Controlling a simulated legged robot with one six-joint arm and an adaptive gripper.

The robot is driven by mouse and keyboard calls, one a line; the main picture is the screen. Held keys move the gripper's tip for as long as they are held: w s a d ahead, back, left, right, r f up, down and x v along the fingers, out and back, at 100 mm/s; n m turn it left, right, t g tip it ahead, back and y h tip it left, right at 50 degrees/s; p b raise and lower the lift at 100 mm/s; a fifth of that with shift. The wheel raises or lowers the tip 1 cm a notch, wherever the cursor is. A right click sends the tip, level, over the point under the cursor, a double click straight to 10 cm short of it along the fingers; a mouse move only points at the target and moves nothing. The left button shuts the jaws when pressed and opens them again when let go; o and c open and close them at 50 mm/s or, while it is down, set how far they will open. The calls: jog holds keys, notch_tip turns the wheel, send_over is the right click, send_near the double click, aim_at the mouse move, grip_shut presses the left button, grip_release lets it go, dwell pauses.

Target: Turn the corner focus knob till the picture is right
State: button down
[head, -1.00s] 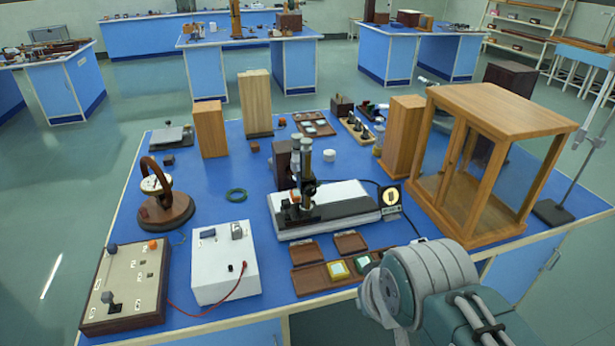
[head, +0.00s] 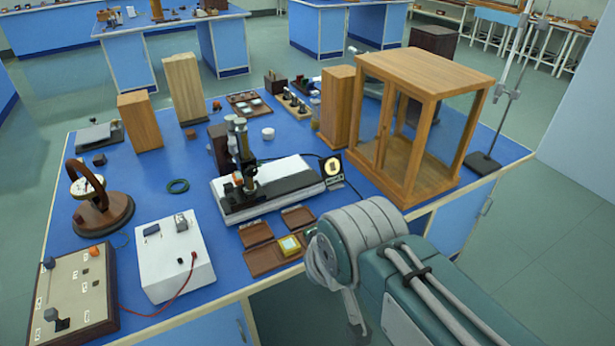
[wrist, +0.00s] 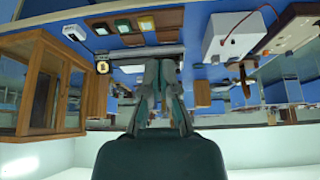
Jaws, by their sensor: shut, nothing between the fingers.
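A small upright instrument (head: 240,160) with a dark and brass column stands on the bench, on a white and black base (head: 275,186). A small black screen (head: 332,168) with a glowing yellowish picture stands at the base's right end; it also shows in the wrist view (wrist: 102,67). The picture is too small to judge. I cannot make out the corner focus knob. In the wrist view, which looks upside down, my gripper (wrist: 160,68) is shut and empty, its fingers overlapping the base in the picture. Contact cannot be told.
A wooden glazed case (head: 425,67) stands at the right. A brown tray (head: 262,262) with small boxes lies at the front edge, partly behind my arm. A white box (head: 175,262) with a red lead and a switch panel (head: 85,305) fill the front left.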

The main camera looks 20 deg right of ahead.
dwell(0.8)
jog(key=shift+c, duration=2.3)
grip_release()
jog(key=shift+o, duration=1)
jog(key=shift+w, duration=0.3)
jog(key=t, duration=0.8)
send_near(252, 173)
jog(key=s+d, duration=0.1)
jog(key=s, duration=0.4)
jog(key=w+f+t, duration=0.1)
jog(key=w, duration=0.3)
jog(key=w+f+t, duration=0.1)
jog(key=w+t, duration=0.1)
jog(key=w, duration=0.3)
jog(key=w+a+f+t+y, duration=0.1)
jog(key=w, duration=0.4)
jog(key=shift+w+f, duration=0.2)
jog(key=shift+f, duration=0.1)
